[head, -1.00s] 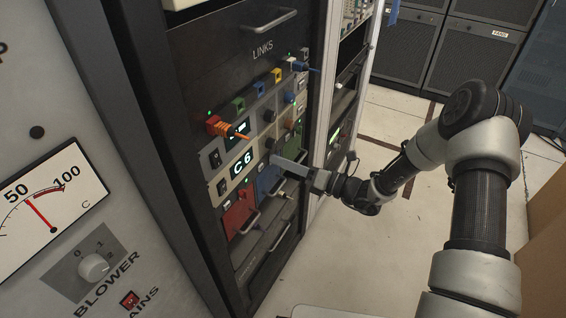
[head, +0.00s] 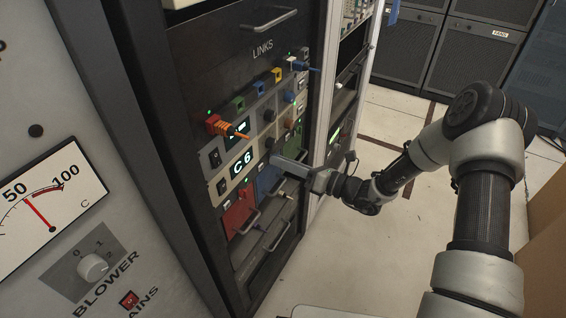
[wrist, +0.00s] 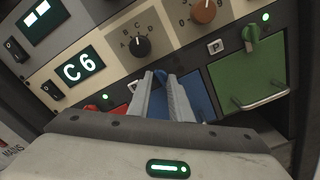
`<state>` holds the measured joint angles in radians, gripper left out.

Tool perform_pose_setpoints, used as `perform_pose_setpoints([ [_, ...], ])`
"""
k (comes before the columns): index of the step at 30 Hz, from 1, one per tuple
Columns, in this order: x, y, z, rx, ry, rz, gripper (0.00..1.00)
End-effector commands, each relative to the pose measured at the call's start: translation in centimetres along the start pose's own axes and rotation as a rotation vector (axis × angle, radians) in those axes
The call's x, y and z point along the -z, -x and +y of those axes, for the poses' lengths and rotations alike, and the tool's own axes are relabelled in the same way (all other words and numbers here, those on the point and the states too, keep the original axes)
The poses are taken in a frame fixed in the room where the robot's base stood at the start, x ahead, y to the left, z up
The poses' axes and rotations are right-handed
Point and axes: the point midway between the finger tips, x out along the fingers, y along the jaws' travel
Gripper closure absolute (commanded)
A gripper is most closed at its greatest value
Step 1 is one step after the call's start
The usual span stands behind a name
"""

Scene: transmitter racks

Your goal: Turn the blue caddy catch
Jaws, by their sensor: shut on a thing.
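The blue caddy (wrist: 199,97) sits in the lower row of the rack, between the red caddy and the green caddy. It also shows in the head view (head: 267,180), partly behind my gripper. Its small blue catch (wrist: 160,75) shows between my fingertips in the wrist view; the fingers hide most of it. My gripper (wrist: 161,80) is shut on the catch, with its fingers pointing into the panel. In the head view my gripper (head: 274,158) reaches the panel from the right, and the catch is hidden there.
The green caddy (wrist: 240,75), with a wire handle and green catch, is to the right. The red caddy (head: 238,213) is to the left. A black A–D knob (wrist: 141,46) and a C6 display (wrist: 80,68) sit above. Open floor (head: 372,225) lies right of the rack.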

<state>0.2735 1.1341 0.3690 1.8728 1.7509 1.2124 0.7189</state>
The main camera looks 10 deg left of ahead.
Motion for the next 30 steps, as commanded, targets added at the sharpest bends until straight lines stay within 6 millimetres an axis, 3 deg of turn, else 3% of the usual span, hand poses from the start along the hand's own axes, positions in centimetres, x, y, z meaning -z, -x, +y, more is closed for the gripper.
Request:
perform_pose_setpoints([
  [30, -0.09, 0.04, -0.18, 0.000, 0.605, -0.002, 1.00],
])
